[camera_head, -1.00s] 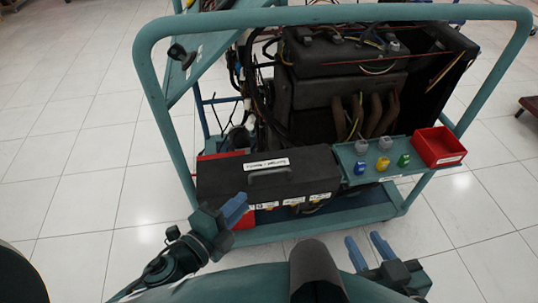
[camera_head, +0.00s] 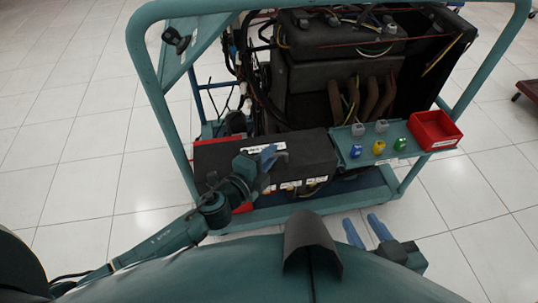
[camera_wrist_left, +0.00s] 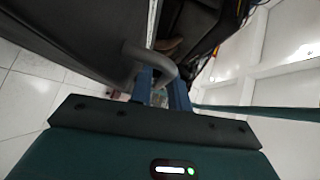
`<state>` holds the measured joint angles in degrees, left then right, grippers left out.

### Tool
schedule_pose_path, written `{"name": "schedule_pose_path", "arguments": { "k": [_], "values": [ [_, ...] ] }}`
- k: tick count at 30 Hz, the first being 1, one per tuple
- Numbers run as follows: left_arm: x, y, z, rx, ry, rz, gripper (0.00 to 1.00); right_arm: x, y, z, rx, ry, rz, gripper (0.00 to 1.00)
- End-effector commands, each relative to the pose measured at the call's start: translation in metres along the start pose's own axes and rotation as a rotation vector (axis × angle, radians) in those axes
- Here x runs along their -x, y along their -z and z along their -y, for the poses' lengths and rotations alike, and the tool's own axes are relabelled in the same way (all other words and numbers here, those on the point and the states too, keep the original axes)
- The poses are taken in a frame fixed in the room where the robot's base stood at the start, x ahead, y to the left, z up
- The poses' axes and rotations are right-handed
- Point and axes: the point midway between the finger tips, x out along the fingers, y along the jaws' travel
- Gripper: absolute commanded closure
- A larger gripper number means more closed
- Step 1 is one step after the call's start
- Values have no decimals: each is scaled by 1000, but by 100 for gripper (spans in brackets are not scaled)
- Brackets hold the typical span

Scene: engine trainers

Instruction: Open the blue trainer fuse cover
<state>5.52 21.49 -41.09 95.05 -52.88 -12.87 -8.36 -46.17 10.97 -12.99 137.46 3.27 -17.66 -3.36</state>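The fuse cover is the black box lid (camera_head: 310,155) on the front of the teal trainer cart, with a white label and a grey handle (camera_head: 281,156) on it. My left gripper (camera_head: 269,156) is over the lid at the handle and hides part of both. In the left wrist view, the curved handle (camera_wrist_left: 150,56) reaches in at the tips of the blue fingers (camera_wrist_left: 163,88). These fingers stand apart, and whether they touch the handle is unclear. The lid looks closed. My right gripper (camera_head: 365,230) is open and empty, in front of the cart at the right.
A teal shelf (camera_head: 352,145) right of the box holds several small blue, yellow, green and grey parts. A red bin (camera_head: 435,130) stands beside it. The engine block (camera_head: 340,80) with hoses is behind. The cart's tube frame (camera_head: 150,90) rises at the left.

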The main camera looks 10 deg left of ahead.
Motion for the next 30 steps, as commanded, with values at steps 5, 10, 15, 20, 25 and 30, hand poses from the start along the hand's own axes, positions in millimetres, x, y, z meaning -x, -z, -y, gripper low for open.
{"name": "schedule_pose_path", "arguments": {
  "k": [5, 10, 15, 20, 25, 30],
  "values": [
    [-3, 0, 0, 0, 0, 0, 82, -1, 0, 0, 1, 1, 1, 64],
    [-3, 0, 0, 0, 0, 0, 85, -1, 0, 1, 1, 3, 1, 64],
    [-2, 0, 0, 0, 0, 0, 98, -1, -1, 2, 1, 4, 2, 64],
    [-2, 0, 0, 0, 0, 0, 100, -1, -1, 2, 1, 4, 2, 64],
    [-2, 0, 0, 0, 0, 0, 100, -1, -1, 2, 1, 4, 1, 64],
    [-2, 0, 0, 0, -1, 0, 100, -1, 0, 2, 1, 4, 0, 64]
  ]
}}
